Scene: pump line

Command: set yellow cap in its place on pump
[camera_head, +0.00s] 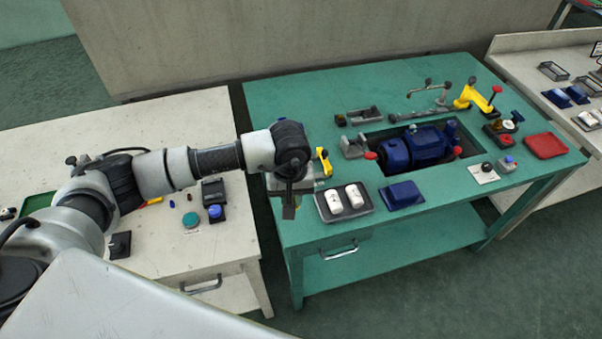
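The blue pump (415,146) sits in a recess of the green table. I cannot make out a yellow cap for certain. A small yellow piece (323,162) shows right beside my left wrist, at the green table's left side; its shape is partly hidden by the wrist. My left gripper (289,209) points down at the left edge of the green table, left of the tray with white parts. Its fingers are small and dark here, and I cannot tell whether they are open or hold anything. My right gripper is out of view.
A dark tray (364,209) holds white cylinders. A blue tray (401,194) and a red tray (545,146) lie on the green table. A yellow clamp (482,97) stands behind the pump. The white table (190,258) at left holds small parts under my arm.

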